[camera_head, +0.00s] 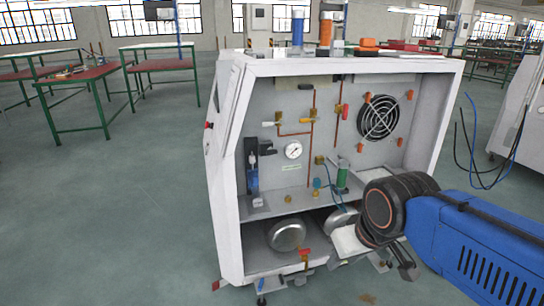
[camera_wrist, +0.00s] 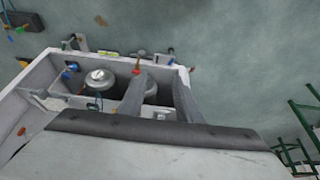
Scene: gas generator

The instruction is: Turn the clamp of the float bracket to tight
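A white open-fronted generator cabinet (camera_head: 232,160) stands in front of me. In its lower bay lies a rounded silver vessel (camera_head: 286,234), with a second silver round part (camera_head: 342,219) to its right. A red-handled part (camera_head: 304,252) is at the bay's front edge; a red handle also shows in the wrist view (camera_wrist: 136,67). I cannot tell which part is the float bracket's clamp. My gripper (camera_wrist: 162,88) has its two grey fingers apart, with nothing seen between them. It is at the cabinet's lower right front, partly hidden by my arm in the head view.
A gauge (camera_head: 293,150), copper pipes, a black fan grille (camera_head: 379,118), a blue-bodied unit (camera_head: 252,178) and a green cylinder (camera_head: 343,176) fill the upper bay. Green-framed tables (camera_head: 88,78) stand at the back left. The floor left of the cabinet is clear.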

